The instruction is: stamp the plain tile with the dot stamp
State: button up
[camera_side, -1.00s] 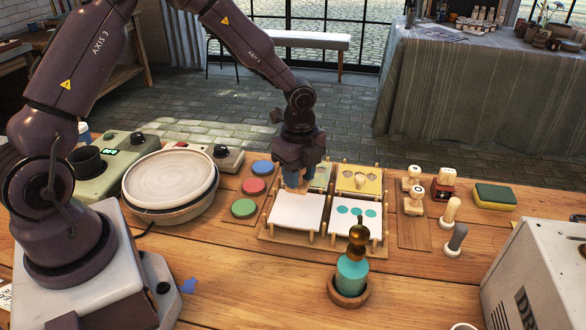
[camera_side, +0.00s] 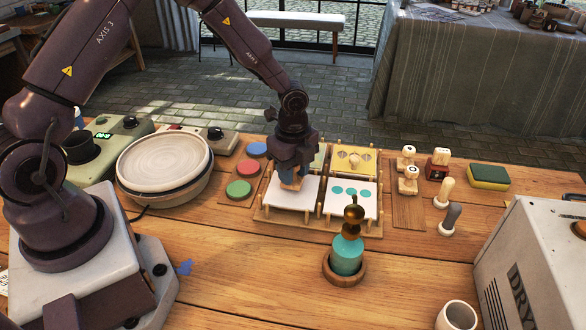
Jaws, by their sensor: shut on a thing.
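The plain tile (camera_side: 308,195) is blank white and lies at the front left of a wooden rack (camera_side: 290,224). My gripper (camera_side: 291,171) is over its back part, shut on a pale wooden stamp (camera_side: 290,185), which I take to be the dot stamp. The stamp's lower end overlaps the tile in the picture; I cannot tell whether it touches. Its stamping face is hidden. The tile to the right (camera_side: 338,208) is white with a row of teal dots.
Behind are a yellow tile (camera_side: 367,163) and a partly hidden green tile. Colour pads (camera_side: 239,189) sit left of the rack. Other stamps (camera_side: 408,181) stand to the right. A teal bottle (camera_side: 347,256) in a wooden dish stands close in front.

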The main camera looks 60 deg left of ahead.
jog(key=shift+f, duration=0.6)
dwell(1.5)
jog(key=shift+r, duration=3.55)
jog(key=shift+d, duration=0.1)
